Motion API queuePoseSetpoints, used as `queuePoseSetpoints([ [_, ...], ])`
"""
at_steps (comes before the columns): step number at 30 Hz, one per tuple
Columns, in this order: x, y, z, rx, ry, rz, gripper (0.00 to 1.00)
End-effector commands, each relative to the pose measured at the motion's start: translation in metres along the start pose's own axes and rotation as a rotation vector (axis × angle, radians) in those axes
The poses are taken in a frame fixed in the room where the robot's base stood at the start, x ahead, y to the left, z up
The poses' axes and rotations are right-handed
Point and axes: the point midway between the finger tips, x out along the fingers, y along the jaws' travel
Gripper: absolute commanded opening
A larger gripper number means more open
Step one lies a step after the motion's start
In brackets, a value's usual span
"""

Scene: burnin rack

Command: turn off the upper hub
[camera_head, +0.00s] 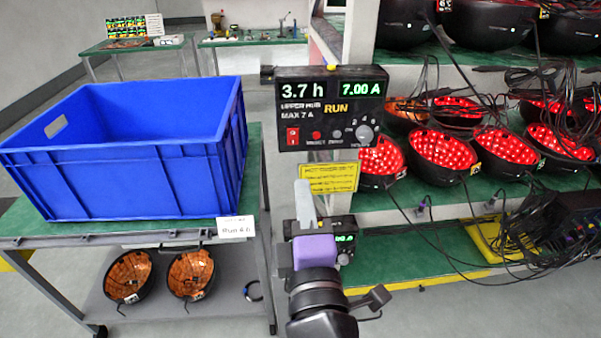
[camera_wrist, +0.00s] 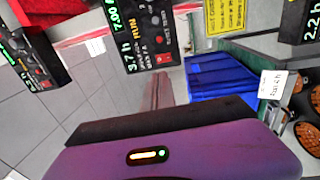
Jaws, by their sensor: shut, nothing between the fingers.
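The upper hub (camera_head: 332,108) is a black box at the rack's left post. Its displays read 3.7 h and 7.00 A, with RUN in yellow. A red rocker switch (camera_head: 293,136) sits at its lower left, beside small buttons and a grey knob (camera_head: 365,133). My gripper (camera_head: 304,192) is shut and empty, pointing up below the hub and apart from it in the head view. In the wrist view the hub (camera_wrist: 140,30) appears turned on its side, beyond the shut fingers (camera_wrist: 162,82).
A yellow warning sign (camera_head: 329,178) hangs under the hub. A second hub (camera_head: 345,238) is partly hidden behind my gripper. Red-lit lamps (camera_head: 443,150) and loose cables fill the rack at right. A blue crate (camera_head: 130,180) stands on a cart at left.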

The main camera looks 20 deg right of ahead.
Motion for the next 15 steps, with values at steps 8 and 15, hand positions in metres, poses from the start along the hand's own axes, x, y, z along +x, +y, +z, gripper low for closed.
queuePoseSetpoints([
  [8,0.053,0.003,0.001,0.0,-0.003,0.001,0.0],
  [15,0.097,0.003,0.001,0.0,-0.002,0.001,0.0],
])
